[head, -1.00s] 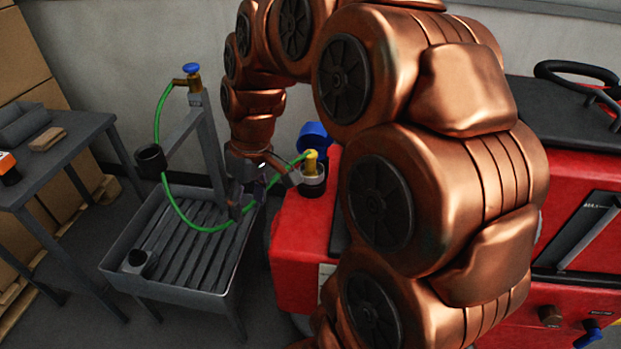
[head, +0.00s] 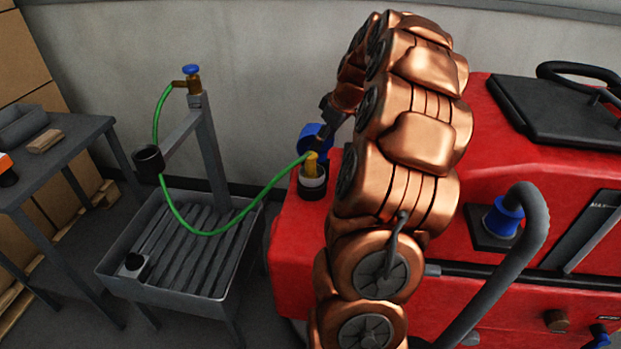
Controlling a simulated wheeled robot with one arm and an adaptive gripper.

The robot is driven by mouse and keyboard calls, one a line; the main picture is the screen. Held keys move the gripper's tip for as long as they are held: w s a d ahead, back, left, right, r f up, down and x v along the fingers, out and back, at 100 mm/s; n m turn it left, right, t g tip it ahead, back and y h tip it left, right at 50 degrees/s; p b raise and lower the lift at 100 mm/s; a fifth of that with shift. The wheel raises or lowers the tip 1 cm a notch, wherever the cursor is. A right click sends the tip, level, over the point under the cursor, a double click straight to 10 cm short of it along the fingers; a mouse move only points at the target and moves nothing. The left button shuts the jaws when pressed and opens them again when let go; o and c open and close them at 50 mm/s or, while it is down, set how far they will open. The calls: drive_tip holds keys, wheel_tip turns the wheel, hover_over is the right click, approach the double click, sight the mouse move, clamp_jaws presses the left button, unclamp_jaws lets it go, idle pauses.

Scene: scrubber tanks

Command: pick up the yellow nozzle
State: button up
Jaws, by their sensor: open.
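The yellow nozzle (head: 312,167) stands upright in the round filler opening (head: 313,186) at the left end of the red scrubber machine (head: 300,228). The green hose (head: 247,214) runs from it. My gripper (head: 324,124) is open and empty, just above and slightly right of the nozzle in the picture, close to the blue cap (head: 312,141). It is small here, and my arm hides part of it. I cannot tell its exact distance from the nozzle.
The hose sags over a grey slatted sink (head: 120,281) to a tap with a blue handle (head: 191,69). An empty black holder ring (head: 149,160) juts from the post. A grey table (head: 70,150) stands at left. A grey hose (head: 535,228) rises at right.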

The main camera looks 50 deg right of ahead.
sight(311, 162)
drive_tip(key=p+x, duration=0.1)
drive_tip(key=x, duration=0.9)
drive_tip(key=shift+w+f+p, duration=0.1)
drive_tip(key=shift+f+p, duration=0.25)
drive_tip(key=shift+p, duration=0.05)
drive_tip(key=shift+c, duration=0.2)
clamp_jaws()
